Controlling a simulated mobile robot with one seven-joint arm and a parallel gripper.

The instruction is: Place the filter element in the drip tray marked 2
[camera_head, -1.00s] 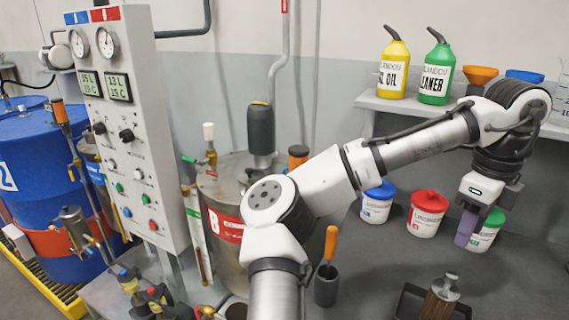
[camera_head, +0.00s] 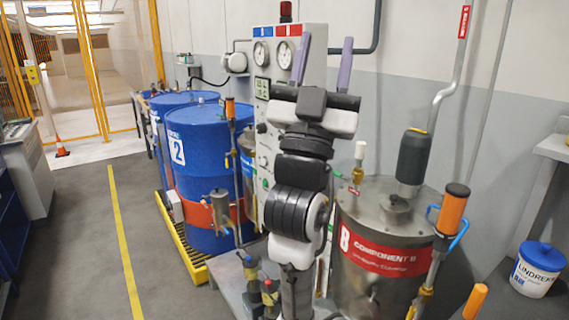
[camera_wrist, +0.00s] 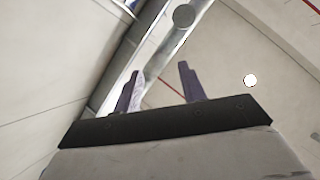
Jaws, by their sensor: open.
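My gripper (camera_head: 323,50) is raised and points up in front of the gauge panel in the head view. Its two purple fingers stand wide apart with nothing between them. The wrist view also shows the open, empty fingers (camera_wrist: 160,72) against the wall and ceiling. I cannot make out a filter element for certain in any view. No drip tray with a readable 2 shows. A blue drum (camera_head: 190,140) marked 2 stands on a yellow grated tray (camera_head: 183,243) at the left of the bench; I see no number on that tray.
The gauge panel (camera_head: 262,60) is right behind my arm. A steel tank (camera_head: 388,280) labelled Component B stands right of it, with an orange-handled part (camera_head: 453,210) beside it. A white bucket with a blue lid (camera_head: 537,270) is at far right.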

